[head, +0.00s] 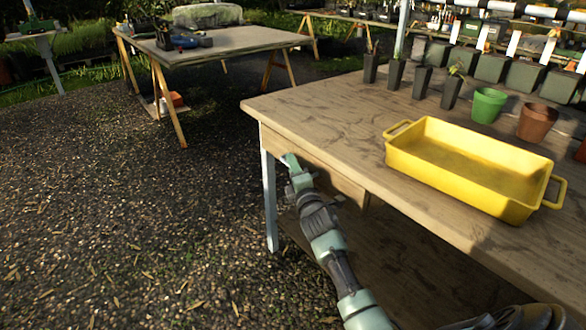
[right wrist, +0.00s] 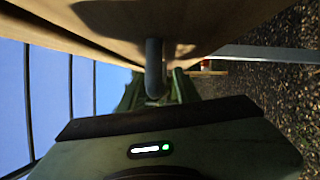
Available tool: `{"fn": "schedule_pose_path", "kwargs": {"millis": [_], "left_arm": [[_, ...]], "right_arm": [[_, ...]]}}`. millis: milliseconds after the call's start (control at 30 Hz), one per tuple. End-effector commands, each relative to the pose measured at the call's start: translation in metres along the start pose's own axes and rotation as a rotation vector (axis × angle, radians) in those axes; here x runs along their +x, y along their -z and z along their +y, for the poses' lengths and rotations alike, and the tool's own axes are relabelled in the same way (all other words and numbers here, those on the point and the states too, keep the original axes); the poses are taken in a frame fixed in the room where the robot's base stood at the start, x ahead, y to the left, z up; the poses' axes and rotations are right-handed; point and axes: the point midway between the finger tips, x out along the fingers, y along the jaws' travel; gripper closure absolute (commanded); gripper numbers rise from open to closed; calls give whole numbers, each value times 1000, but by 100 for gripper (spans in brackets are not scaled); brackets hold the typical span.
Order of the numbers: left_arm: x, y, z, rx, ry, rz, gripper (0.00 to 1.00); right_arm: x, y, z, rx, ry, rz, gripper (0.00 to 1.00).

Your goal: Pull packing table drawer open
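The wooden packing table (head: 330,120) stands right of centre in the head view. Its drawer front (head: 340,186) lies under the front edge and looks closed. My right gripper (head: 292,172) is at the left part of the drawer front. In the right wrist view the grey drawer handle (right wrist: 154,68) stands out from the wooden front (right wrist: 215,25). The green fingers of my right gripper (right wrist: 157,92) show on either side of the handle's end, apart from each other. Their contact with the handle is hard to see. My left gripper is not in view.
A yellow tray (head: 470,170) stands on the tabletop, with a green pot (head: 488,104), a brown pot (head: 538,122) and several dark pots behind it. A lower shelf (head: 400,255) lies under the table. Gravel floor (head: 120,240) is open on the left, before another table (head: 225,40).

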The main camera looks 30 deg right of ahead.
Motion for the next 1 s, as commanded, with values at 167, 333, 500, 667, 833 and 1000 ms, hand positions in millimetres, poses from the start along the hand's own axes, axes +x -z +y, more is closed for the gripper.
{"fn": "schedule_pose_path", "kwargs": {"millis": [167,333,500,667,833,1000], "left_arm": [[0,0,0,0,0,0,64],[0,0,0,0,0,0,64],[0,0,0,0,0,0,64],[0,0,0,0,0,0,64],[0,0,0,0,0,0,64],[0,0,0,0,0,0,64]], "right_arm": [[0,0,0,0,0,0,95],[0,0,0,0,0,0,100],[0,0,0,0,1,0,100],[0,0,0,0,1,0,100],[0,0,-1,0,1,0,100],[0,0,-1,0,1,0,100]]}}
